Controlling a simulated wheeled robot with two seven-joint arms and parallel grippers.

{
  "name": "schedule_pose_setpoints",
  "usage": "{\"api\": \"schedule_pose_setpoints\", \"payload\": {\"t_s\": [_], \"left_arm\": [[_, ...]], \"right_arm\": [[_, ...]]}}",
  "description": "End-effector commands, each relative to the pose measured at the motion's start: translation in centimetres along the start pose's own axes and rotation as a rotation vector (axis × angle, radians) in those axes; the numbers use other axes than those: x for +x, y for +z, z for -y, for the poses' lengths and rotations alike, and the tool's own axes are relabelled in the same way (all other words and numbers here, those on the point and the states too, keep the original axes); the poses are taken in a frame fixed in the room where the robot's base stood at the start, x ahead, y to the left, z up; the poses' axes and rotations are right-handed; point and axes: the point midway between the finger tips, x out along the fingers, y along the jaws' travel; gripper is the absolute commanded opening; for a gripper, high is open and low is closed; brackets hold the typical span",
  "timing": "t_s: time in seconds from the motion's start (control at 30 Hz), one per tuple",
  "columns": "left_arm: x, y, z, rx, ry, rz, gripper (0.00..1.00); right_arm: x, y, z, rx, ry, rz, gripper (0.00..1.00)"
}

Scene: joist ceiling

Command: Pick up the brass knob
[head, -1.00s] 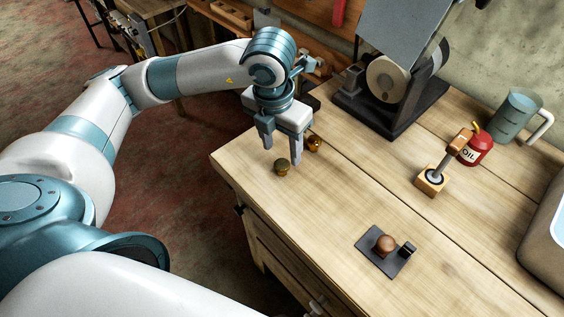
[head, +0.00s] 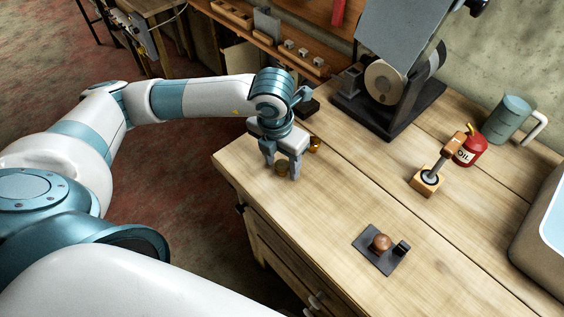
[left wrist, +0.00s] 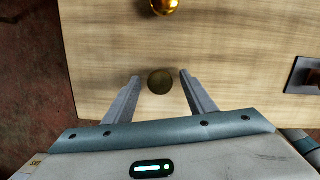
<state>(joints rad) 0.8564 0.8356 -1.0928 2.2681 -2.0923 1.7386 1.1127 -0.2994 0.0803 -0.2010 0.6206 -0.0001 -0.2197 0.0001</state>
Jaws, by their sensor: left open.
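Two small round knobs are on the wooden bench near its left corner. A dull, dark brass-coloured knob (head: 282,168) sits between the fingers of my left gripper (head: 282,172). In the left wrist view this knob (left wrist: 160,81) is centred between the two open fingers (left wrist: 160,77), with a gap on each side. A shiny golden knob (head: 315,144) stands just behind and to the right, outside the fingers. It also shows at the top edge of the left wrist view (left wrist: 164,6), partly cut off. My right gripper is not in view.
The wooden bench (head: 330,200) has a dark plate (head: 370,258) with a brown knob (head: 381,242), a wooden-based tool (head: 427,182), a red oil can (head: 470,150) and a jug (head: 508,118). A grinding machine (head: 388,80) stands behind. The bench around the gripper is mostly clear.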

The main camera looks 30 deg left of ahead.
Motion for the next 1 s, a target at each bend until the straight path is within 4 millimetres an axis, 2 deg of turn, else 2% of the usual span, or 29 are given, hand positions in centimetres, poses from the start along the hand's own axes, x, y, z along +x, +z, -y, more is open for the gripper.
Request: {"api": "schedule_pose_setpoints", "payload": {"t_s": [0.17,0.57,0.77,1.0], "left_arm": [[0.77,-0.02,0.02,0.001,-0.001,0.001,0.51],[0.75,0.01,0.01,0.001,0.000,0.002,0.51],[0.74,0.01,0.01,0.001,0.000,0.002,0.05],[0.72,0.03,0.00,0.001,0.000,0.002,0.05]], "right_arm": [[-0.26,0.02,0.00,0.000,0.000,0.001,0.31],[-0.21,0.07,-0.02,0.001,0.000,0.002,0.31],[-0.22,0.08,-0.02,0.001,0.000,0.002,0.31],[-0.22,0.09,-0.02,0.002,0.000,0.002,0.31]]}}
